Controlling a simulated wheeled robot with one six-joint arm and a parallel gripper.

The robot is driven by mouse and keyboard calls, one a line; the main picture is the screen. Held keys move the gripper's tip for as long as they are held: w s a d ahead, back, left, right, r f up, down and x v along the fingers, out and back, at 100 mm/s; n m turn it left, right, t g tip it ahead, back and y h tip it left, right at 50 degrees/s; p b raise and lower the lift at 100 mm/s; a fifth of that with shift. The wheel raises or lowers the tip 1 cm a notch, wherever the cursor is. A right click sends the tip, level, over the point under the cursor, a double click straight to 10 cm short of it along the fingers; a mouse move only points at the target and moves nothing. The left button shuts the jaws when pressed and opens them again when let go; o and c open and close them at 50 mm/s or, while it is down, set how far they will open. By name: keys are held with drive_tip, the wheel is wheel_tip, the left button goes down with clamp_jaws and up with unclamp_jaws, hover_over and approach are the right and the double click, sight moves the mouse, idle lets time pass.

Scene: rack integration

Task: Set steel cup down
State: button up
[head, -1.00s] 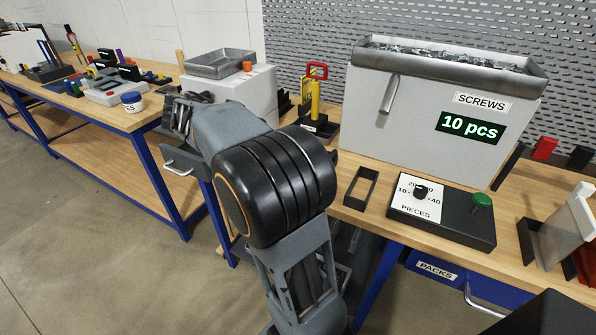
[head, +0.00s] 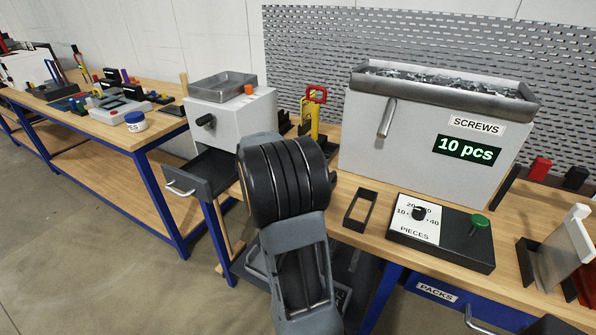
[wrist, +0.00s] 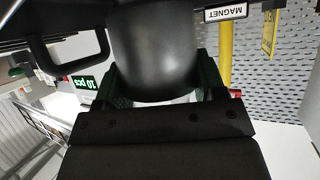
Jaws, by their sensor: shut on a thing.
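My gripper (wrist: 160,84) shows in the wrist view, its two fingers on either side of a dark, smooth, rounded body. I take this to be the steel cup (wrist: 154,45), which looks nearly black in shadow. The fingers are shut on it. Its far end runs out of the top of the picture, so I cannot tell whether it touches a surface. In the head view my own arm hides the gripper and the cup.
A pale box with a metal tray (head: 222,86) stands behind an open dark drawer (head: 213,172). A yellow tool with a red handle (head: 312,112) stands beside it. The screws dispenser (head: 420,135), black frame (head: 360,210) and pieces panel (head: 440,232) lie to the right.

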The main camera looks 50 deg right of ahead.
wheel_tip(320, 180, down, 3)
drive_tip(key=shift+d+p, duration=0.1)
drive_tip(key=shift+p, duration=0.3)
drive_tip(key=shift+f, duration=0.15)
drive_tip(key=shift+f+b, duration=0.2)
drive_tip(key=shift+b, duration=0.3)
drive_tip(key=o, duration=1)
drive_tip(key=shift+c, duration=0.2)
drive_tip(key=shift+r, duration=0.1)
drive_tip(key=shift+r+p, duration=0.2)
drive_tip(key=shift+p, duration=0.25)
drive_tip(key=b+v, duration=0.2)
drive_tip(key=v, duration=1)
drive_tip(key=s+a+f+n+t+y, duration=0.1)
drive_tip(key=s+a+f+n+y, duration=0.1)
drive_tip(key=s+a+n+y, duration=0.2)
drive_tip(key=s+a+f+n+t+y, duration=0.2)
drive_tip(key=s+a+n+y, duration=0.2)
drive_tip(key=a+n, duration=0.5)
drive_tip(key=s+a+f+n+t+y, duration=0.2)
drive_tip(key=s+a+n+y, duration=0.2)
drive_tip(key=a, duration=0.8)
drive_tip(key=n, duration=0.2)
drive_tip(key=shift+a+n, duration=0.2)
drive_tip(key=shift+n, duration=0.2)
